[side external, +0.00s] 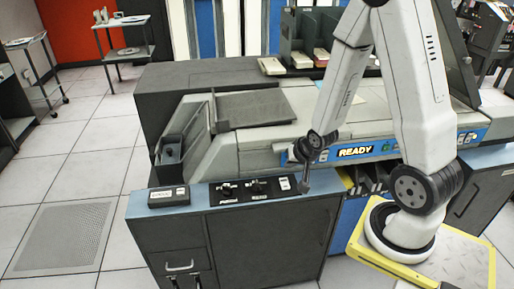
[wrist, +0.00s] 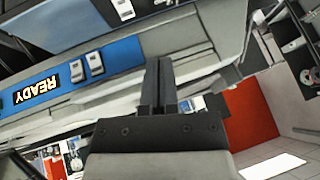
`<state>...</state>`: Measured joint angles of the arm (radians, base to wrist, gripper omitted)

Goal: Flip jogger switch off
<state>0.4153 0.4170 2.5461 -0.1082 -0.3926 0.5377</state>
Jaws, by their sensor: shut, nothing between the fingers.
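A dark control panel (side external: 253,190) lies along the blue-edged top of the cabinet, with black knobs or switches on labelled plates. A small white switch plate (side external: 285,183) sits at its right end. I cannot read which control is the jogger switch, nor its position. My gripper (side external: 304,187) points down just right of the white plate, close to the panel's right end; I cannot tell whether it touches the surface. In the wrist view my gripper (wrist: 158,70) shows with its fingers together and nothing between them.
A small dark box (side external: 168,197) stands on the cabinet's left end. Behind is the grey card machine with a lit READY sign (side external: 355,152), also in the wrist view (wrist: 36,90), where pale switches (wrist: 86,67) sit beside it. Open floor lies left.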

